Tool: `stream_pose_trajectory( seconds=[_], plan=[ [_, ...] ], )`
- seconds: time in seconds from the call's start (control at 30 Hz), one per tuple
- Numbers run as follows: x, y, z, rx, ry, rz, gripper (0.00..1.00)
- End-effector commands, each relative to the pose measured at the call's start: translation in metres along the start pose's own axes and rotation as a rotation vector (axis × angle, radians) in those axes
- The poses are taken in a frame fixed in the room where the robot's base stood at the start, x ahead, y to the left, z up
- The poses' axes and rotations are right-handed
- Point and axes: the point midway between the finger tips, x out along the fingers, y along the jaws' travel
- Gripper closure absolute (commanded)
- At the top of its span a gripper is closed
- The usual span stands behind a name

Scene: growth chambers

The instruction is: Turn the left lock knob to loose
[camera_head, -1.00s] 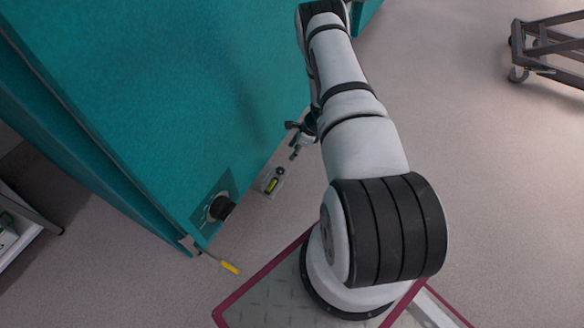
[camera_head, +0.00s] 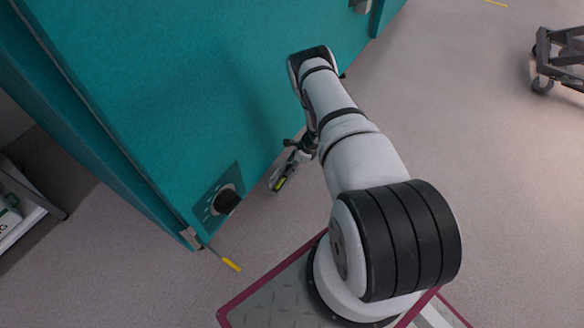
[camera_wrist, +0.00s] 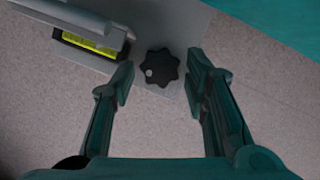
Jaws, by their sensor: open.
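A black lobed lock knob (camera_wrist: 162,68) with a pale dot sits on a grey plate (camera_wrist: 185,30) in the wrist view. My gripper (camera_wrist: 160,78) is open, with one finger on each side of the knob. A gap shows on both sides, and I cannot tell whether the fingertips reach down to its height. In the head view my gripper (camera_head: 292,160) is low beside the teal cabinet, above the small grey fixture (camera_head: 281,182). The knob itself cannot be made out there.
A yellow-green level vial (camera_wrist: 90,42) sits beside the knob. The teal cabinet (camera_head: 200,80) stands close on the left and carries a dark round fitting (camera_head: 225,200). A yellow-handled lever (camera_head: 231,264) sticks out at its lower corner. Open floor lies right; a wheeled cart (camera_head: 562,58) stands far right.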

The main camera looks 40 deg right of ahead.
Motion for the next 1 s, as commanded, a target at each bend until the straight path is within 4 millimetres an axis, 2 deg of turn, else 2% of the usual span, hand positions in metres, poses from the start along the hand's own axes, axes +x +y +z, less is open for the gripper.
stream_pose_trajectory(
  seconds=[0.37, 0.53, 0.77, 1.0],
  plan=[
    [0.0053, -0.0006, 0.0005, -0.001, 0.0, -0.001, 0.58],
    [0.0052, -0.0005, 0.0004, -0.001, 0.0, -0.001, 0.95],
    [0.0056, -0.0009, 0.0002, -0.01, 0.0, 0.002, 0.95],
    [0.0074, -0.0025, -0.0005, -0.093, -0.001, 0.035, 0.95]
  ],
)
